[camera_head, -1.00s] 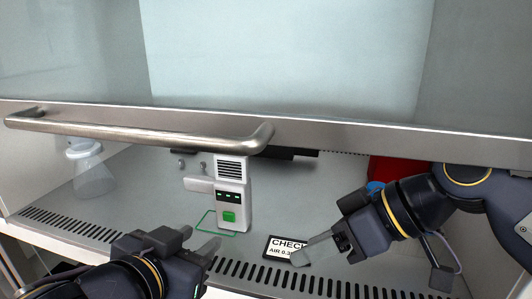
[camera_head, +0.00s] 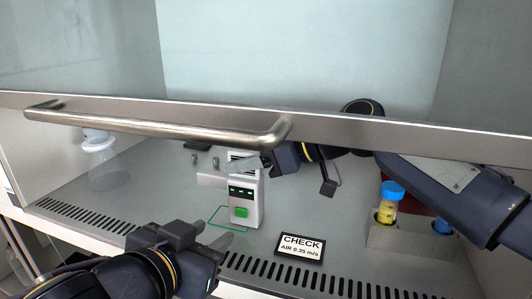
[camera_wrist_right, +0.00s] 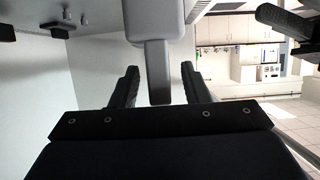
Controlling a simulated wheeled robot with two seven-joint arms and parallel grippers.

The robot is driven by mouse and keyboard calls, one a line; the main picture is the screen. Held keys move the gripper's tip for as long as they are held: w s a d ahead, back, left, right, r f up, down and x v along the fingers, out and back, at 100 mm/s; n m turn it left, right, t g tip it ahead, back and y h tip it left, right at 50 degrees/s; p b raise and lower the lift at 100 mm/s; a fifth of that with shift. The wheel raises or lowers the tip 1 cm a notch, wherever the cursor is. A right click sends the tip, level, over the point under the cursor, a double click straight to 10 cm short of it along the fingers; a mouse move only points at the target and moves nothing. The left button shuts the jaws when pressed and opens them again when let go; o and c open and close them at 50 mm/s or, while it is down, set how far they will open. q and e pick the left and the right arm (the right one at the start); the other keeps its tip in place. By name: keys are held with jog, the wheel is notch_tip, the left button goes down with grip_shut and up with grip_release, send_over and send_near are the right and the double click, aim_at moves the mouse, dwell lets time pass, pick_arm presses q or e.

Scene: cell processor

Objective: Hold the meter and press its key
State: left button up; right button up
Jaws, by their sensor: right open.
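The meter (camera_head: 247,209) is a white upright box with a dark display and a green key (camera_head: 241,212). It stands in the cabinet beside a green outline (camera_head: 218,224). My right gripper (camera_head: 246,163) is at its upper part, a finger crossing in front of the vent slots. In the right wrist view a pale grey part, seemingly of the meter (camera_wrist_right: 157,70), lies between the open fingers (camera_wrist_right: 160,88); contact is not clear. My left gripper (camera_head: 232,234) is low in front of the meter, apart from it. Whether its fingers are open is unclear.
The sash handle (camera_head: 160,127) runs across above the work area. A flask (camera_head: 98,165) stands at the left. A CHECK sign (camera_head: 300,248) lies at the front. A rack (camera_head: 385,238) holds a blue-capped yellow vial (camera_head: 389,205) at the right. A slotted grille (camera_head: 75,218) edges the front.

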jog(key=shift+w+a+f, duration=0.2)
jog(key=shift+a+f, duration=0.05)
jog(key=shift+a, duration=0.35)
grip_shut()
jog(key=c, duration=0.8)
grip_release()
grip_shut()
